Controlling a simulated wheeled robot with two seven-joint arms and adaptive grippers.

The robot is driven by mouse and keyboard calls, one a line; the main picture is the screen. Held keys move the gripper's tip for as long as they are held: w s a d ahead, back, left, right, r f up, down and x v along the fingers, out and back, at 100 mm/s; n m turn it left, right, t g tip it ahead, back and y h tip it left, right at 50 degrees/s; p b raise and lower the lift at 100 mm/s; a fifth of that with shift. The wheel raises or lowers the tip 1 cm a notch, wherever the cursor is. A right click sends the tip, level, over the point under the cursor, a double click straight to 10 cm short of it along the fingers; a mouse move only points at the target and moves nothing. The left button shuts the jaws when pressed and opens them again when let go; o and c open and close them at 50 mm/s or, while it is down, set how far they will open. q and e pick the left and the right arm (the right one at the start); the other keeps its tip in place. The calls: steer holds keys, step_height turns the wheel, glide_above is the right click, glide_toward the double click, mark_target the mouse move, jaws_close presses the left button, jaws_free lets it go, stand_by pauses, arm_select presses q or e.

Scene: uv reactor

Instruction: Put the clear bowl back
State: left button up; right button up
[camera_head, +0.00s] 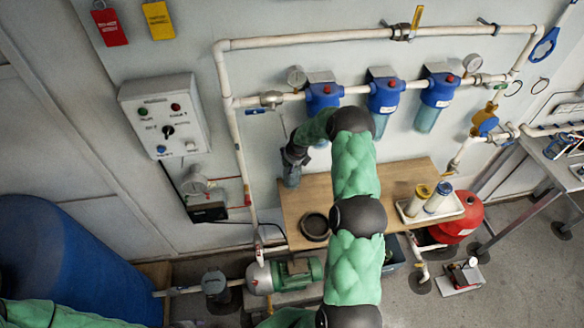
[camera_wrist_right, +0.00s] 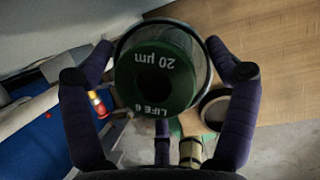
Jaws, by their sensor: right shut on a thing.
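My right gripper (camera_wrist_right: 164,62) is shut on the clear bowl (camera_wrist_right: 205,62), with one finger on each side of its wall. A green cartridge (camera_wrist_right: 152,80) marked 20 µm and LIFE 6 sits inside the bowl. In the head view the right gripper (camera_head: 292,158) is left of the left blue filter head (camera_head: 323,97), over the bench's left end. My arm partly hides the space under that head. The middle filter head (camera_head: 386,96) and right filter head (camera_head: 440,92) have bowls below them. My left gripper is out of view.
A wooden bench (camera_head: 395,178) stands below the filters. A dark round ring or dish (camera_head: 315,227) lies on it, and a white tray (camera_head: 462,208) holds a yellow cartridge (camera_head: 418,200) and a pale cartridge (camera_head: 438,197). White pipes (camera_head: 232,140) and a control box (camera_head: 165,115) are on the wall.

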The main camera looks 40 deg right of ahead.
steer(key=f, duration=0.4)
steer(key=shift+w+d+f, duration=0.15)
steer(key=shift+w+f, duration=0.05)
steer(key=shift+f, duration=0.15)
steer(key=o, duration=1.5)
steer(key=shift+f, duration=0.1)
steer(key=shift+c, duration=0.2)
steer(key=v, duration=0.7)
steer(key=shift+s+r, duration=0.2)
steer(key=shift+r, duration=0.15)
